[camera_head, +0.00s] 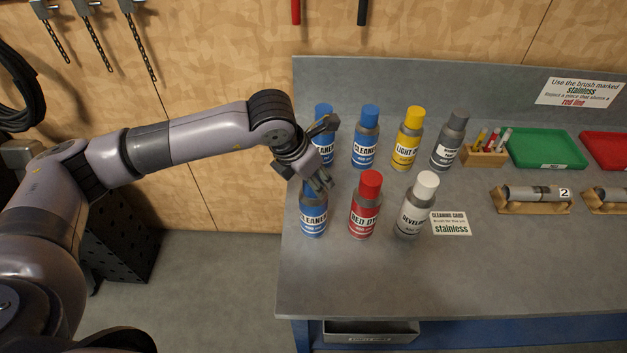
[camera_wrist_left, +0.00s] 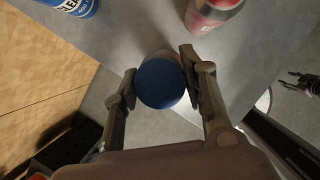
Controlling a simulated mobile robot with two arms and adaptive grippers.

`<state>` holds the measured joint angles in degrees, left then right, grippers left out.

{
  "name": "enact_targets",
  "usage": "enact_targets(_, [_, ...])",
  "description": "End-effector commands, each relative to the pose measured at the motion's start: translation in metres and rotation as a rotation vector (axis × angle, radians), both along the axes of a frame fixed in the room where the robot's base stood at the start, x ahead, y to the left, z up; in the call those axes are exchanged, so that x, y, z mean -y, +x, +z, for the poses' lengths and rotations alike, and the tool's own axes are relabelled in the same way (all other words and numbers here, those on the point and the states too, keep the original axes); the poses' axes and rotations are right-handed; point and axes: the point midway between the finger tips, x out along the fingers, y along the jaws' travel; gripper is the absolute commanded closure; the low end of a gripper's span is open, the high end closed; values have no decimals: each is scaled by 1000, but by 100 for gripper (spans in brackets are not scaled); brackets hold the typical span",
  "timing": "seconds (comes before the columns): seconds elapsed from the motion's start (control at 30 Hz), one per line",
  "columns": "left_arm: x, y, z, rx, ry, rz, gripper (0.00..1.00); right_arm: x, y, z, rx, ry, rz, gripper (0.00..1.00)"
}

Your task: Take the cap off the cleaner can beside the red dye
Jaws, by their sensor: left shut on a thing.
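The cleaner can (camera_head: 313,218) stands upright at the bench's left front, left of the red dye can (camera_head: 364,210). In the left wrist view the fingers (camera_wrist_left: 163,84) are shut on a round blue cap (camera_wrist_left: 162,84), seen from above. I cannot tell whether the cap is still seated on the can. The red dye can also shows at the top of the wrist view (camera_wrist_left: 212,12). My right gripper (camera_wrist_left: 300,82) seems to show small at the wrist view's right edge.
Behind stand two more blue-capped cleaner cans (camera_head: 324,142) (camera_head: 365,143), a yellow-capped can (camera_head: 407,145) and a grey one (camera_head: 450,141). A white-capped developer can (camera_head: 413,208) stands right of the red dye. The front of the bench (camera_head: 440,280) is clear.

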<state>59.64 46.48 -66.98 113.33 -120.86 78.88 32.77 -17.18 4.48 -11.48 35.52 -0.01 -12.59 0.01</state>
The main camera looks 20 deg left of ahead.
Motion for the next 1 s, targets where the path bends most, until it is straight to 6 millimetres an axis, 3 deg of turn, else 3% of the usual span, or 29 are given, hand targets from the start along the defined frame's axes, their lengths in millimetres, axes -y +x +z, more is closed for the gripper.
enact_targets(0.1, [0, 0, 0, 0, 1, 0, 73, 0, 0, 0, 0, 0, 0, 60])
enact_targets(0.37, [0, 0, 1, 1, 0, 0, 73, 0, 0, 0, 0, 0, 0, 60])
enact_targets(0.57, [0, 1, 12, 2, 0, 1, 73, 0, 1, -6, 0, 0, 0, 60])
enact_targets(0.77, [1, 2, 49, 9, -2, -1, 73, 0, 0, -21, 0, 0, 0, 60])
enact_targets(1.0, [1, 1, 119, 8, -1, -2, 73, 1, 0, -44, 0, -1, 0, 60])
